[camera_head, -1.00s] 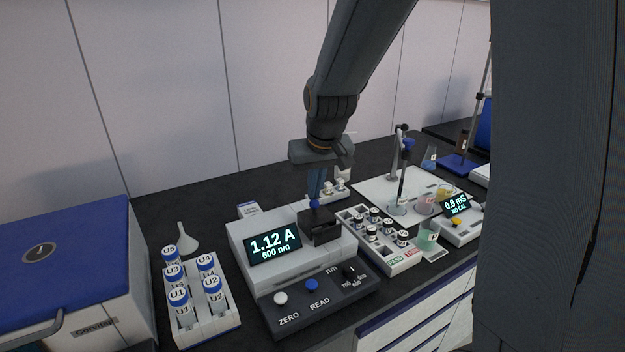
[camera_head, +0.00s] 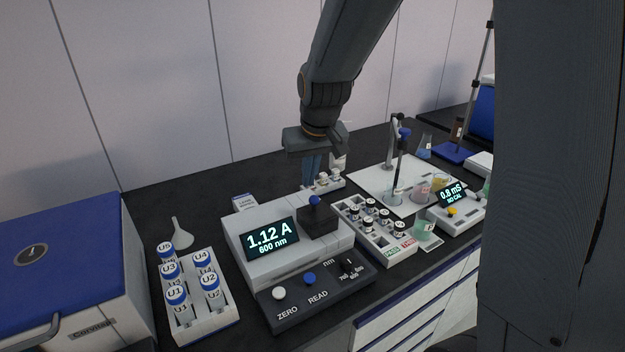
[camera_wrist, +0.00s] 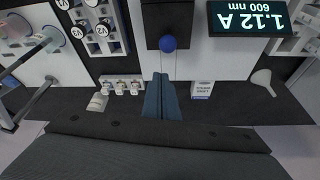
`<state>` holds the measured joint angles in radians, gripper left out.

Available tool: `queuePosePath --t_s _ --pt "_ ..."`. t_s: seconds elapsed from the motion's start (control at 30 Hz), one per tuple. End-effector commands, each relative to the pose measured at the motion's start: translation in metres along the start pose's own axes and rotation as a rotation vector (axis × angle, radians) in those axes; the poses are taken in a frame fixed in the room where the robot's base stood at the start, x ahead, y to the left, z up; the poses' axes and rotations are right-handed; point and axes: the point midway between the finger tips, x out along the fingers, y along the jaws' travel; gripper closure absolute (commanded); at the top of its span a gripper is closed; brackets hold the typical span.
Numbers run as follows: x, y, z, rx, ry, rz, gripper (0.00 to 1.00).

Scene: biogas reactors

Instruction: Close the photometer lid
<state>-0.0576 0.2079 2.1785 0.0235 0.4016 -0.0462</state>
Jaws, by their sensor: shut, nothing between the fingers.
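The photometer (camera_head: 262,215) is a white box with a lit display reading 1.12 A, 600 nm. Its dark lid block (camera_head: 322,222) carries a blue ball knob (camera_head: 314,200) near the rear edge. I cannot tell for sure whether the lid lies fully flat. In the wrist view the block (camera_wrist: 165,18) and knob (camera_wrist: 168,43) show at the top centre. My gripper (camera_head: 311,182) is shut and empty, its fingers pointing down behind the knob. In the wrist view my fingertips (camera_wrist: 160,76) are apart from the knob, on its rear side.
A rack of blue-capped tubes (camera_head: 215,322) and a funnel (camera_head: 181,232) stand left of the photometer. A vial rack (camera_head: 398,252) is close on its right. Small bottles (camera_wrist: 121,86) and a small box (camera_wrist: 202,88) stand behind it. A blue-lidded box (camera_head: 60,240) is far left.

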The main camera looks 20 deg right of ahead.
Motion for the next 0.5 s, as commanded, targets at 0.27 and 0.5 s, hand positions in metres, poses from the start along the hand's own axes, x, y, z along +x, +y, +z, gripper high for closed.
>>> queuePosePath --t_s 0.27,0.5 --pt "-0.033 0.003 -0.007 0.004 0.009 0.002 1.00" --pt "-0.072 0.003 -0.007 0.005 0.010 0.002 1.00"
